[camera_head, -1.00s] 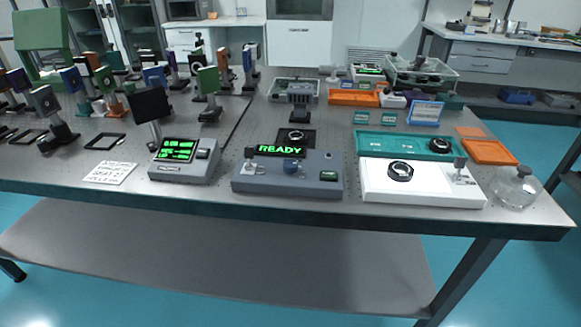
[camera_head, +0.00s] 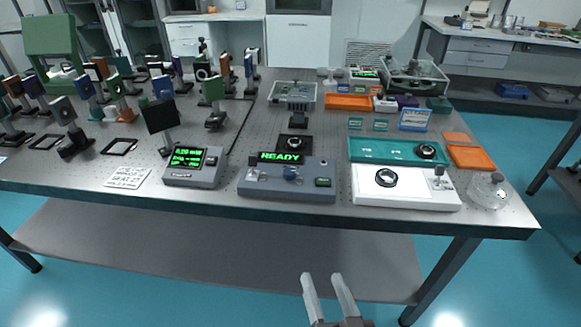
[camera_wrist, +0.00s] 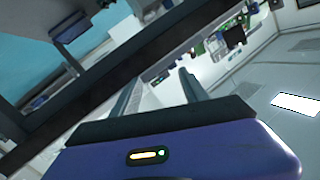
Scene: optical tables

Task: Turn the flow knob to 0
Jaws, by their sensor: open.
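No label reading "flow" is legible. A grey-blue console (camera_head: 262,187) with a green READY display (camera_head: 281,157) stands near the table's front edge. It has a blue knob (camera_head: 291,173) on top. To its right, a white unit (camera_head: 408,195) carries a black ring-shaped knob (camera_head: 386,177) and a small metal fitting (camera_head: 439,180). The knob settings are too small to read. My gripper (camera_head: 322,276) is open and empty, in front of the table and below its top in the picture. The wrist view shows the two spread fingers (camera_wrist: 160,82) with nothing between them.
A grey meter (camera_head: 194,168) with green digits stands left of the console. A teal tray (camera_head: 395,151) lies behind the white unit, and a glass flask (camera_head: 487,190) stands at its right. Mounted optics crowd the table's left. A lower shelf (camera_head: 230,245) spans beneath.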

